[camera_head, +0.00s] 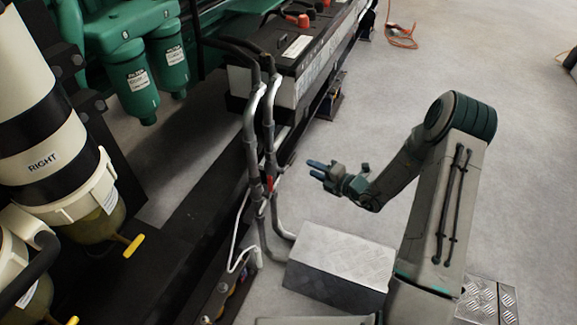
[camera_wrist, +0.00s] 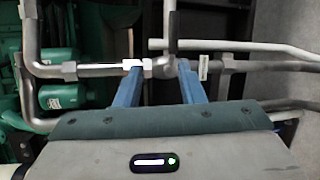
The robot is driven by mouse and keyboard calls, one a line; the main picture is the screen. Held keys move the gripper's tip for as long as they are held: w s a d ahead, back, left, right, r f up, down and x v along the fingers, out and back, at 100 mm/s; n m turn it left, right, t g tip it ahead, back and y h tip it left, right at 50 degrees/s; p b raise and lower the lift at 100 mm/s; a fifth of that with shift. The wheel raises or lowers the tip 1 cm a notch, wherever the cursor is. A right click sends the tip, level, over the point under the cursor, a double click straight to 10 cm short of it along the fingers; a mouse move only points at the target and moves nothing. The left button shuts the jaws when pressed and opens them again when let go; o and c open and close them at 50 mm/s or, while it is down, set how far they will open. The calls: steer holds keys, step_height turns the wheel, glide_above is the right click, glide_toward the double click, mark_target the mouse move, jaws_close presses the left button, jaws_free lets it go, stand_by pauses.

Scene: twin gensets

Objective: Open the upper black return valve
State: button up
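My gripper (camera_head: 312,169) is open and empty, its two blue fingers pointing left toward the grey pipes (camera_head: 251,135) in the head view. A clear gap separates it from them. In the wrist view my gripper (camera_wrist: 159,69) has its fingers apart, with an upper grey pipe (camera_wrist: 95,70) running across behind the fingertips. A fitting on that pipe (camera_wrist: 170,69) shows between the fingers, with a grey bar (camera_wrist: 170,25) rising from it. A small red handle (camera_head: 270,183) is on the pipes in the head view.
A metal tread-plate step box (camera_head: 340,255) stands below my gripper. A black battery (camera_head: 290,50) sits behind the pipes. The filter marked RIGHT (camera_head: 45,160) has a yellow drain handle (camera_head: 133,246) at left. The floor at right is open, with an orange cable (camera_head: 400,40) farther back.

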mark_target(290, 162)
steer(key=w+a+f+m+b, duration=0.1)
steer(key=w+a+f+b, duration=0.3)
steer(key=w+a, duration=0.4)
steer(key=shift+w+a+f+m+t, duration=0.3)
steer(key=shift+w+a+t, duration=0.1)
steer(key=shift+w, duration=0.75)
steer(key=shift+d, duration=0.1)
jaws_close()
